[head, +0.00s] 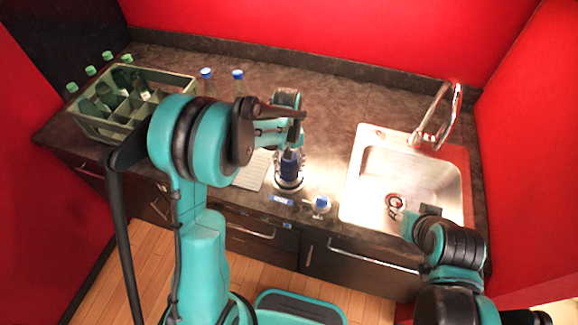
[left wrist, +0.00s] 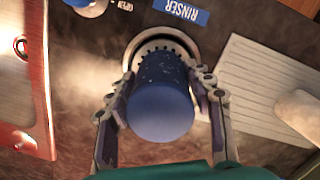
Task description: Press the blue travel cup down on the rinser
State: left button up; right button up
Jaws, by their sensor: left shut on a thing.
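The blue travel cup (head: 289,166) is between the fingers of my left gripper (head: 289,152), over the round metal rinser (head: 288,185) in the counter. In the left wrist view the cup (left wrist: 160,108) has its smooth blue end toward the camera, and my left gripper's fingers (left wrist: 163,112) are shut on its sides. The rinser (left wrist: 140,48) shows as a ring around the cup's far end. Whether the cup touches it is hidden. A blue RINSER label (left wrist: 182,11) lies beside it. My right gripper (head: 408,217) is over the sink, its fingers too small to judge.
A steel sink (head: 362,190) with a tap (head: 440,120) is at right. A white grooved board (head: 251,172) lies left of the rinser. A small blue-topped item (head: 321,205) stands at the front edge. A bottle crate (head: 165,80) and two blue-capped bottles (head: 238,82) stand behind.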

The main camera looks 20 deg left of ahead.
pick_arm(q)
jog(key=shift+r+p, duration=2.2)
jog(key=shift+r, duration=1.65)
jog(key=shift+f, duration=0.15)
